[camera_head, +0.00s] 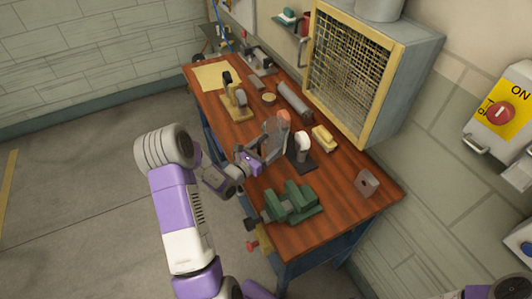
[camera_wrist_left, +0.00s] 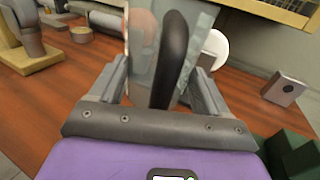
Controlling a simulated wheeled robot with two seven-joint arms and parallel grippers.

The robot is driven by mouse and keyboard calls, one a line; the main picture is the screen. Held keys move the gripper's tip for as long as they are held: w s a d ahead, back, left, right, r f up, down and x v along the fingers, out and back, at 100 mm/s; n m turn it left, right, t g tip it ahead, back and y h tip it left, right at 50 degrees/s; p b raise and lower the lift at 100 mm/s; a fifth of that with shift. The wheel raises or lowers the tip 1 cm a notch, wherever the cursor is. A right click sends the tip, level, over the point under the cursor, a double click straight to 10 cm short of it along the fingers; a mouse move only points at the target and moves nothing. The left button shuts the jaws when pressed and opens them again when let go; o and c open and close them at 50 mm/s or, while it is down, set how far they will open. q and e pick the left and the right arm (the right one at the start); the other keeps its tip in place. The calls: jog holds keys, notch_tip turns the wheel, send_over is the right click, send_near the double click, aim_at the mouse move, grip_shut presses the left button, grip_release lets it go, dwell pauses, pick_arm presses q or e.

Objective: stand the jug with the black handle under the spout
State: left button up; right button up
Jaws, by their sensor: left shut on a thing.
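The jug (camera_head: 270,127) is a see-through grey vessel over the middle of the wooden workbench, with an orange patch near its top. In the left wrist view its black handle (camera_wrist_left: 170,60) stands upright between my fingers, with the clear body behind it. My left gripper (camera_head: 262,151) is shut on this handle; it also shows in the left wrist view (camera_wrist_left: 160,92). I cannot tell whether the jug's base touches the bench. A white rounded head on a dark stand (camera_head: 302,146) is just right of the jug; I cannot tell whether it is the spout. My right gripper is out of view.
A green vise-like block (camera_head: 292,203) is at the bench's near end, with a small grey box (camera_head: 367,182) to its right. A yellow block (camera_head: 323,138) and a grey cylinder (camera_head: 294,100) lie behind. A wooden stand (camera_head: 237,107) is left. A yellow-framed mesh cabinet (camera_head: 345,65) borders the back.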

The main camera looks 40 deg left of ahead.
aim_at(267, 154)
pick_arm(q)
jog(key=shift+f+b, duration=0.35)
jog(key=shift+f, duration=1.4)
jog(key=shift+f, duration=0.1)
jog(key=shift+f, duration=0.15)
jog(key=o, duration=1.1)
